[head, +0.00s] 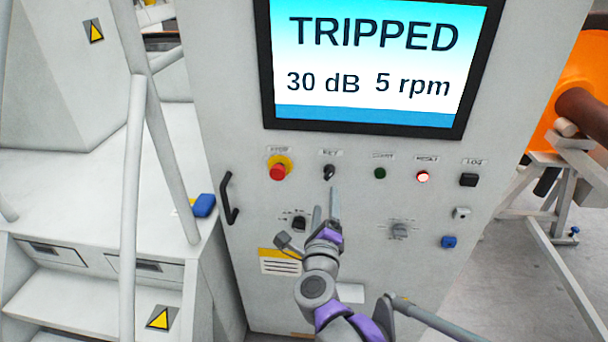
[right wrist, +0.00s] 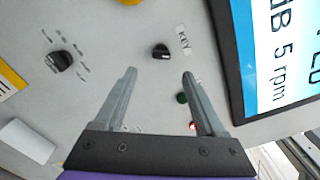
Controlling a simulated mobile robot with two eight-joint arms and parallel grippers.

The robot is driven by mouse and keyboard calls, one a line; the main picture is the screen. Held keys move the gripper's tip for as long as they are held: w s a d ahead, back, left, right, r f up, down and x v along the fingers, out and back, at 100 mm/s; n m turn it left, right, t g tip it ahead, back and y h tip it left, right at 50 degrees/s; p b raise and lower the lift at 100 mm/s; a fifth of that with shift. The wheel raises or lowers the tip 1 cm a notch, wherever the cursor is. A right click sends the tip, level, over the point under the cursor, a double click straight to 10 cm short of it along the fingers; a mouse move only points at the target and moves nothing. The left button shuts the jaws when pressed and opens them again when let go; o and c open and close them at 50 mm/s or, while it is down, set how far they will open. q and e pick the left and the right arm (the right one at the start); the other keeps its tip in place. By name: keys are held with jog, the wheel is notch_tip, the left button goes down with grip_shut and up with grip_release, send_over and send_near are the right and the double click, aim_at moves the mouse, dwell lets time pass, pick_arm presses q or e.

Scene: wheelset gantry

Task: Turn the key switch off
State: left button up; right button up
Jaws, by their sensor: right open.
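The key switch (head: 329,172) is a small black knob under a KEY label on the light grey panel, below the screen. In the right wrist view the black key knob (right wrist: 161,51) sits beyond the fingertips, roughly between their lines. My right gripper (head: 327,200) is just below the key switch in the head view. Its two fingers are apart, with nothing between them, and it also shows in the right wrist view (right wrist: 158,75). The knob looks apart from both fingers. My left gripper is not in view.
The screen (head: 365,60) reads TRIPPED, 30 dB, 5 rpm. A red stop button (head: 278,172) is left of the key; a green button (head: 380,173) and a lit reset button (head: 423,177) are right. A rotary selector (head: 299,223) is lower left. A black handle (head: 229,198) sticks out at left.

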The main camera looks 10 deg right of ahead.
aim_at(329, 177)
jog(key=p+x, duration=0.1)
jog(key=x, duration=0.9)
jog(key=shift+w+d, duration=0.1)
jog(key=shift+d, duration=0.1)
grip_shut()
